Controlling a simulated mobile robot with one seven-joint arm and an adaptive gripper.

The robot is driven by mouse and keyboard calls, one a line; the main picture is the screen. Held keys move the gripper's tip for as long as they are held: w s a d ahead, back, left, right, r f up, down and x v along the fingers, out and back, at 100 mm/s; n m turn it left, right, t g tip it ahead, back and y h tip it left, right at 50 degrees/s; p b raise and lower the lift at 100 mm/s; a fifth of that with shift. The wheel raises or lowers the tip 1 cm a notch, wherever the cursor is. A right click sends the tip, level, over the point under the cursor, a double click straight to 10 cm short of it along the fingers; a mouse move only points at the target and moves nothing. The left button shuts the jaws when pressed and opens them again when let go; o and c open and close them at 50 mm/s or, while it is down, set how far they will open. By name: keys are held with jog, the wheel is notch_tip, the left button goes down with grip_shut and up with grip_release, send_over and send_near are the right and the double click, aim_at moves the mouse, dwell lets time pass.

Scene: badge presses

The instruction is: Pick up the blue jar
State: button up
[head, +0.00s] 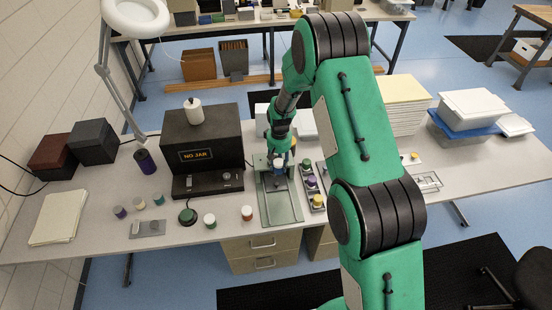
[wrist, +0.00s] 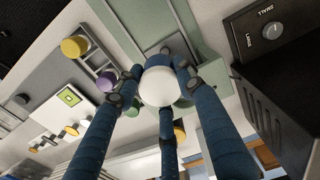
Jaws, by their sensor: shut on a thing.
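My gripper (head: 278,160) has its dark blue fingers closed around a jar with a rounded white top (wrist: 160,86). In the head view the little of this jar (head: 278,164) that shows looks white above and blue below, though the blue fingers make its side hard to tell. The jar is over the grey-green press plate (head: 282,210), at its back part. I cannot tell whether it touches the plate or hangs just above it. The fingers (wrist: 160,90) hide most of its side in the wrist view.
A black box marked "NO JAR" (head: 203,141) stands close on the left. A narrow rack (head: 318,205) with purple and yellow-topped jars is close on the right. White bins (head: 473,106) are at the right.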

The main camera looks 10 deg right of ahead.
jog(key=s, duration=0.7)
jog(key=shift+d+r+b, duration=0.3)
jog(key=shift+r, duration=0.05)
dwell(0.4)
jog(key=s+a+f+m+b, duration=0.2)
jog(key=s+a+f+b, duration=0.3)
jog(key=s+a, duration=0.3)
jog(key=s+a+f+m+b, duration=0.2)
jog(key=s+a+f+b, duration=0.3)
jog(key=s+a+f, duration=0.2)
jog(key=s+a, duration=0.2)
jog(key=a, duration=0.2)
jog(key=shift+s+f, duration=0.15)
jog(key=shift+s, duration=0.15)
jog(key=shift+w, duration=0.1)
jog(key=w+a, duration=0.2)
jog(key=w, duration=0.2)
jog(key=w+a+f, duration=0.1)
jog(key=w+a, duration=0.1)
jog(key=w, duration=0.3)
jog(key=w+a, duration=0.2)
jog(key=w, duration=0.3)
jog(key=shift+w+a+f+b, duration=0.15)
jog(key=shift+a+f+b, duration=0.1)
jog(key=shift+a+b, duration=0.15)
